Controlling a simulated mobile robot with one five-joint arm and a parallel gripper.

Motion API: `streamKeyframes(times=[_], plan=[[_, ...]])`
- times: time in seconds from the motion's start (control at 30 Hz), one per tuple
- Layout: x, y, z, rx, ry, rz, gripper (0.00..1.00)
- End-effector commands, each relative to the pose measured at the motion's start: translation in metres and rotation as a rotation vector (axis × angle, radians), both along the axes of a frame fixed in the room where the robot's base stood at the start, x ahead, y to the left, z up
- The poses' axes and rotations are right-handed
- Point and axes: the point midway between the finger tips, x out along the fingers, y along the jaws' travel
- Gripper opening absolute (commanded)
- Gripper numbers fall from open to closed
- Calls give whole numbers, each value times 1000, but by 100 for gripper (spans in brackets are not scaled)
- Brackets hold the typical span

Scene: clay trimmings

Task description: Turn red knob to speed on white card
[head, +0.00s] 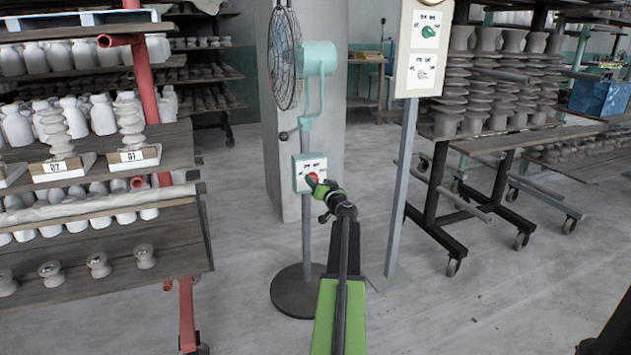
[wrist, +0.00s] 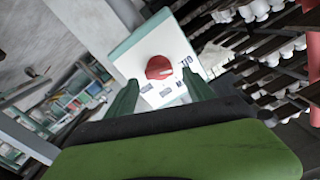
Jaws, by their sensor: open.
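The red knob (wrist: 159,68) sits on a white control plate (wrist: 140,53) in the wrist view, with dark marks around it too small to read. In the head view the knob (head: 312,178) shows as a red patch on the control box (head: 300,172) of the fan's pole. My gripper (head: 318,184) is in front of the box. In the wrist view my open gripper (wrist: 163,90) has a green finger on each side of the knob, with gaps between. I cannot tell any contact. A white card (head: 424,50) with a green knob and a white knob stands on a grey post.
The fan (head: 285,58) stands on a round dark base (head: 297,290). A shelf rack (head: 100,210) with pale pottery and numbered cards is at the left. Wheeled racks (head: 490,150) of stacked clay pieces are at the right. Bare floor (head: 440,300) lies between.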

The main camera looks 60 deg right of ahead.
Motion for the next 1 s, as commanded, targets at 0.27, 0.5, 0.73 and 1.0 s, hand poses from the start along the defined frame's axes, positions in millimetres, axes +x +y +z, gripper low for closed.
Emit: streamKeyframes(times=[0.27, 0.5, 0.73, 1.0], plan=[[19, -15, 0, 0, 0, 1, 62], [19, -14, 0, 0, 0, 0, 59], [19, -14, 0, 0, 0, 0, 29], [19, -10, 0, 0, 0, 1, 0]])
